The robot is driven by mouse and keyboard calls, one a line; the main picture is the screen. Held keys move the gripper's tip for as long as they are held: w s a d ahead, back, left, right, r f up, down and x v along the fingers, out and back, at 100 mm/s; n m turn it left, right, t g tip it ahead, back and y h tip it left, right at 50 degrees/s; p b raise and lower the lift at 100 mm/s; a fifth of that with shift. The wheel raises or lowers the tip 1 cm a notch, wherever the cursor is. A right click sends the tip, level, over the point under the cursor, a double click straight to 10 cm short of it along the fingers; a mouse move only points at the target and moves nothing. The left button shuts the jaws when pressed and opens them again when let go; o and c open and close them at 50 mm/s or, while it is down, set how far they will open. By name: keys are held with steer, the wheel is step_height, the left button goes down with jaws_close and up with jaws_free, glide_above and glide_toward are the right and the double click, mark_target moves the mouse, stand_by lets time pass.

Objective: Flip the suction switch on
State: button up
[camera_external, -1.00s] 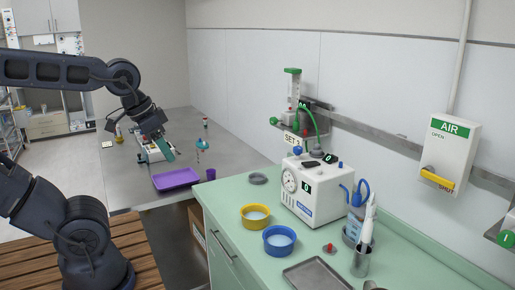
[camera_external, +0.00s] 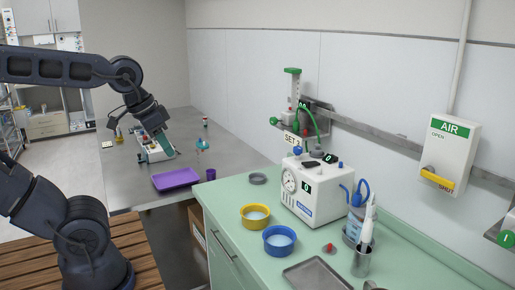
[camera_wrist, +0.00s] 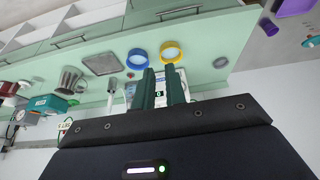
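The white suction unit (camera_external: 313,203) stands on the green counter against the wall, with a round gauge on its front. A dark panel marked 0 (camera_external: 307,189) is on its front and another dark piece marked 0 (camera_external: 330,158) on its top; I cannot tell which is the suction switch. My gripper (camera_external: 164,147) is in the air at the left, well apart from the unit, its green fingers pointing down and right. In the wrist view the two fingers (camera_wrist: 161,74) are apart with nothing held between them. Part of the unit (camera_wrist: 160,98) shows through the gap; the fingers hide much of it.
A yellow bowl (camera_external: 255,216), a blue bowl (camera_external: 279,240) and a metal tray (camera_external: 317,276) lie in front of the unit. A metal cup (camera_external: 361,260) stands at the right. The AIR box (camera_external: 448,157) is on the wall. A purple tray (camera_external: 176,179) lies on the grey table.

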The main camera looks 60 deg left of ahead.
steer(key=w+r+n, duration=0.1)
steer(key=w+r, duration=0.1)
steer(key=w, duration=0.1)
steer(key=w+r+n+g, duration=0.1)
steer(key=w+r+n, duration=0.1)
steer(key=w, duration=0.2)
steer(key=w+r+n, duration=0.1)
steer(key=w+r, duration=0.1)
steer(key=w, duration=0.1)
steer(key=shift+w+r+g, duration=0.1)
steer(key=shift+w+g, duration=0.15)
steer(key=shift+g, duration=0.05)
jaws_close()
steer(key=n+g, duration=0.5)
steer(key=n, duration=0.9)
glide_above(307, 163)
steer(key=w, duration=0.2)
step_height(307, 163, down, 4)
steer(key=shift+w+r, duration=0.1)
steer(key=shift+r, duration=0.1)
steer(key=shift+f, duration=0.1)
steer(key=f, duration=0.4)
steer(key=s+f, duration=0.1)
steer(key=f, duration=0.4)
steer(key=s+f, duration=0.1)
steer(key=f, duration=0.3)
steer(key=shift+f, duration=0.35)
